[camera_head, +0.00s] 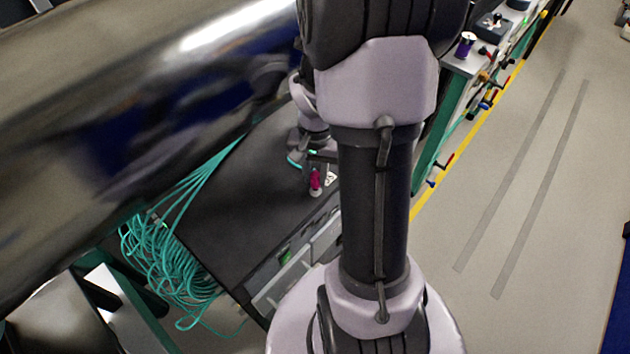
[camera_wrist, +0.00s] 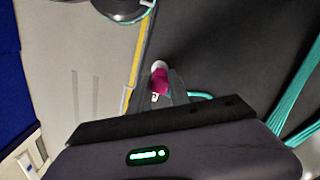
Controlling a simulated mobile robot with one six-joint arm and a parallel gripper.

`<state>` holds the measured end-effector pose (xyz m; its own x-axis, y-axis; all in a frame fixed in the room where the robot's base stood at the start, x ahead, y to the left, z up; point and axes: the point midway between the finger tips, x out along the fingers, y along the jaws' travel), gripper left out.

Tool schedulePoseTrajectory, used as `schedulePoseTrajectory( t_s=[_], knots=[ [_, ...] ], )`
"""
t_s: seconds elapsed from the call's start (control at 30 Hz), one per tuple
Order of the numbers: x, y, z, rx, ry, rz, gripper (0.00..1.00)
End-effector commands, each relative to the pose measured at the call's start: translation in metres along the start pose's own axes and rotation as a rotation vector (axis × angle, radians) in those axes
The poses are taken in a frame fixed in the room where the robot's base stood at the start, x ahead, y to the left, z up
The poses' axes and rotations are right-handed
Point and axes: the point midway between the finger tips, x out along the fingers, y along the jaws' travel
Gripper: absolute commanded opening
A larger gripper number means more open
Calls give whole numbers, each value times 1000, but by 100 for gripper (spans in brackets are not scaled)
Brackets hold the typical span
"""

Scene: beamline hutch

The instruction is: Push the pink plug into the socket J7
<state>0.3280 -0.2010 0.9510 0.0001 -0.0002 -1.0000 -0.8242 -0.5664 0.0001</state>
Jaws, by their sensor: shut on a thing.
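The pink plug (camera_head: 315,180) is at the end of my gripper (camera_head: 317,168), above the dark bench top near its right edge. In the wrist view the pink plug (camera_wrist: 160,82) sits between the fingertips of my gripper (camera_wrist: 166,94), which is shut on it. Its pale end points away from the gripper. A small white patch with dark marks (camera_head: 330,179) shows just right of the plug, too small to read. I cannot make out socket J7 in either view.
A large shiny metal cylinder (camera_head: 130,90) fills the upper left. Coiled teal cables (camera_head: 165,255) hang at the bench's left end. The dark bench top (camera_head: 235,205) is mostly clear. A yellow floor line (camera_head: 445,178) and open floor (camera_head: 530,160) lie to the right.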

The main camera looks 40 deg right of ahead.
Motion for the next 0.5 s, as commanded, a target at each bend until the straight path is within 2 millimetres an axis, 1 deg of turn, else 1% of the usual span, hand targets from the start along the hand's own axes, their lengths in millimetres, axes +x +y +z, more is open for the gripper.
schedulePoseTrajectory(
  t_s=[0.1, 0.37, 0.5],
  knots=[
    [-3, 0, 0, 0, 0, 0, 0],
    [-3, 0, 0, 0, 0, 0, 0],
    [-9, 0, 0, 0, 0, 0, 0]
  ],
)
